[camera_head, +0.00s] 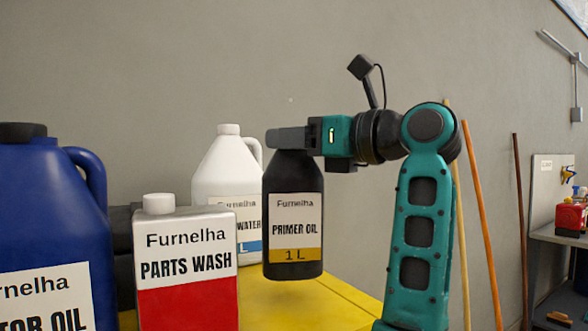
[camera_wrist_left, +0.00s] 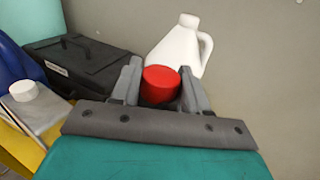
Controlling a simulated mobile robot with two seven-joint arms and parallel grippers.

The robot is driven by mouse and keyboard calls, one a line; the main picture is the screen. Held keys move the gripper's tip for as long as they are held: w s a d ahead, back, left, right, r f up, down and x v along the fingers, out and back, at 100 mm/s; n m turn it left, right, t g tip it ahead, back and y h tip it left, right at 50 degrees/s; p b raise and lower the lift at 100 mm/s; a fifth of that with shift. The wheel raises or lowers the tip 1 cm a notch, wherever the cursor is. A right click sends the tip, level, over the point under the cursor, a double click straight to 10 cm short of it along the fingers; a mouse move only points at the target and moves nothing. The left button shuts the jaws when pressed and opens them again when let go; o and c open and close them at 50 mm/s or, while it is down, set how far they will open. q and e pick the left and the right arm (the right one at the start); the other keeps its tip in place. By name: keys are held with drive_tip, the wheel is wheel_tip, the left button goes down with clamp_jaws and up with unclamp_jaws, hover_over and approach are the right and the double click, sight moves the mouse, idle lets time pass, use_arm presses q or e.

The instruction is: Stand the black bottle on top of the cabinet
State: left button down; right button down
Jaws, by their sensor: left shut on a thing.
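The black bottle (camera_head: 294,240), labelled PRIMER OIL, is upright in the middle of the head view. My left gripper (camera_head: 288,138) is shut on it at the neck, with the arm at the right of the bottle. In the left wrist view a red cap (camera_wrist_left: 160,84) shows between the two fingers of my left gripper (camera_wrist_left: 160,88); the fingers hide the cap in the head view. The cabinet's yellow top (camera_head: 330,306) shows below and behind the bottle. I cannot tell whether the bottle's base touches it. My right gripper is not in view.
A white jug (camera_head: 222,165) stands behind the bottle. A PARTS WASH can (camera_head: 186,265) and a large blue jug (camera_head: 45,220) stand to its left. A black case (camera_wrist_left: 82,62) lies behind the can. The yellow top right of the bottle looks bare.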

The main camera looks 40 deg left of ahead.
sight(294, 165)
use_arm(q)
drive_tip(key=shift+s+f, duration=0.1)
drive_tip(key=shift+f, duration=1.7)
drive_tip(key=shift+f+b, duration=0.15)
drive_tip(key=shift+b, duration=0.2)
drive_tip(key=c, duration=0.6)
unclamp_jaws()
drive_tip(key=shift+f, duration=0.1)
drive_tip(key=shift+o, duration=0.2)
